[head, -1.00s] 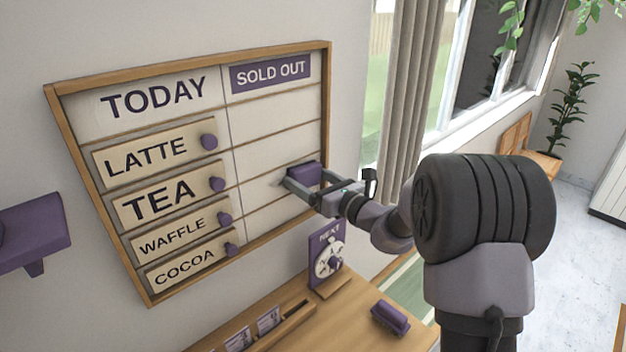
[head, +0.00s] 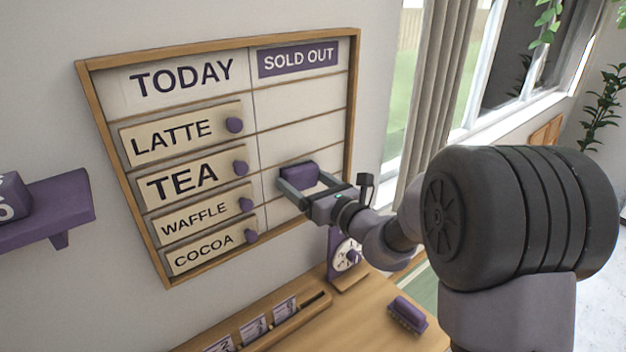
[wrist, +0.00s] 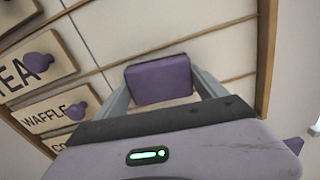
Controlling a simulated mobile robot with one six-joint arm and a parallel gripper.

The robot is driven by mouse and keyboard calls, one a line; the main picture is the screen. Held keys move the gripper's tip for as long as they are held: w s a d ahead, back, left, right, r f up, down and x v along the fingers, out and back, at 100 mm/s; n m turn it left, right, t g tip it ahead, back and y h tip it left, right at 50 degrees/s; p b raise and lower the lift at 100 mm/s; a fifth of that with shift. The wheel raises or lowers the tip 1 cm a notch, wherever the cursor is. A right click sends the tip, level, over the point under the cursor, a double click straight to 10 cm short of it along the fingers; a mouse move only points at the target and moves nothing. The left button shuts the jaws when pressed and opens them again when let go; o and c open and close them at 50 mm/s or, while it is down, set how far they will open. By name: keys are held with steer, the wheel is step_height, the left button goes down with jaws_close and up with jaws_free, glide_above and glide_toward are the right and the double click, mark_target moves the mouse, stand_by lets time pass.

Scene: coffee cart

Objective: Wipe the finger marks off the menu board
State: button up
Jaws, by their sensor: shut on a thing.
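The menu board (head: 353,110) hangs on the wall in a wooden frame, with a TODAY column and a SOLD OUT column. My gripper (head: 311,181) is shut on a purple block (head: 299,173), held at the lower part of the SOLD OUT column near the divider. In the wrist view the block (wrist: 160,80) sits between both fingers against the pale board (wrist: 110,30); whether it touches cannot be told. No finger marks can be made out now; the block and gripper hide part of the panel.
LATTE (head: 180,132), TEA, WAFFLE and COCOA plaques with purple knobs fill the left column, close to the block. A counter (head: 350,315) below holds a purple brush (head: 407,315), a dial stand (head: 347,256) and a card rack. A purple shelf (head: 60,205) juts out at left.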

steer(key=shift+s+a, duration=0.5)
steer(key=shift+a, duration=0.3)
steer(key=shift+d, duration=0.1)
steer(key=shift+b+v, duration=0.65)
steer(key=shift+v, duration=2.3)
steer(key=v, duration=0.3)
steer(key=shift+w, duration=0.1)
